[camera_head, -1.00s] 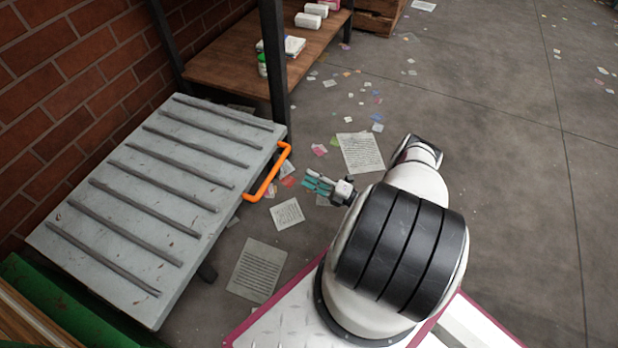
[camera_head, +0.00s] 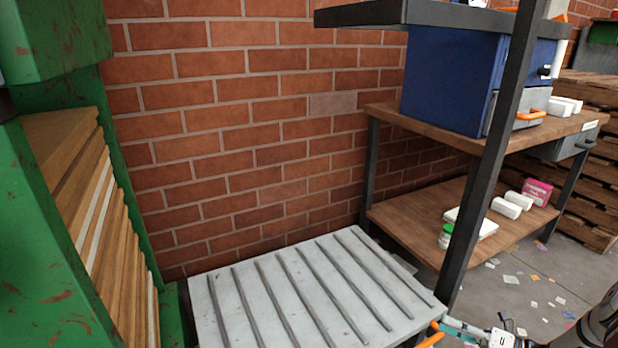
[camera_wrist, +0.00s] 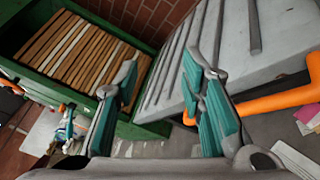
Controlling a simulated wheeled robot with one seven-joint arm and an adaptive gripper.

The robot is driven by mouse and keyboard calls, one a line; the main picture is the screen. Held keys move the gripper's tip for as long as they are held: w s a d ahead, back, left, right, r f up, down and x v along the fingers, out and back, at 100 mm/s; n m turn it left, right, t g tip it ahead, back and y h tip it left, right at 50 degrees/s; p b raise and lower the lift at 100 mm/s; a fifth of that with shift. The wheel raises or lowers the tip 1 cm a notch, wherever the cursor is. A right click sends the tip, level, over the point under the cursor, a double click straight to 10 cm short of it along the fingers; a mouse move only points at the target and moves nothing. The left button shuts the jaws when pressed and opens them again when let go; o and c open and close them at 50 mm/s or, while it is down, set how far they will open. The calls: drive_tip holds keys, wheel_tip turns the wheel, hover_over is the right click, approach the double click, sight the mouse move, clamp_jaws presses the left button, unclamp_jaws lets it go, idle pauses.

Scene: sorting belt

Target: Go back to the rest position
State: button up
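My gripper (camera_wrist: 165,95) shows in the wrist view with its two teal-padded fingers spread wide apart and nothing between them. In the head view my gripper (camera_head: 462,330) is at the bottom edge, partly cut off, beside the right front corner of the grey ribbed platform (camera_head: 300,290). An orange handle (camera_head: 430,340) of the platform is close to the fingers. The same orange handle (camera_wrist: 275,101) is at the right in the wrist view, apart from the fingers.
A green frame (camera_head: 50,250) with stacked wooden boards (camera_head: 110,230) stands at the left. A brick wall (camera_head: 240,130) is behind. A workbench (camera_head: 400,115) with a blue box (camera_head: 450,80) and a dark post (camera_head: 485,170) is at the right. Papers litter the floor (camera_head: 540,285).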

drive_tip(key=s+a+r+n+g+h, duration=0.1)
drive_tip(key=a+r+n+g, duration=0.55)
drive_tip(key=r, duration=0.65)
drive_tip(key=s+a+r+n+g+h, duration=0.15)
drive_tip(key=a+r+n+g, duration=0.25)
drive_tip(key=a+r+n, duration=0.6)
drive_tip(key=s+a+r+n+g+h, duration=0.1)
drive_tip(key=s+a+r+n+h, duration=0.25)
drive_tip(key=s+r, duration=0.3)
drive_tip(key=s+a+r+n+g+h, duration=0.2)
drive_tip(key=s+r+n, duration=0.25)
drive_tip(key=r, duration=0.25)
drive_tip(key=s+r+n+t+h+p, duration=0.15)
drive_tip(key=s+n+h, duration=0.35)
drive_tip(key=s, duration=0.6)
drive_tip(key=s+r+n+t+h+b, duration=0.1)
drive_tip(key=s+n+t+h, duration=0.1)
drive_tip(key=s+n, duration=0.7)
wheel_tip(320, 180, up, 39)
drive_tip(key=s+m+t+p, duration=0.1)
drive_tip(key=t+p, duration=0.3)
drive_tip(key=p, duration=3.4)
drive_tip(key=shift+s+d+r+m, duration=0.15)
drive_tip(key=shift+r+m, duration=0.05)
drive_tip(key=shift+m, duration=0.25)
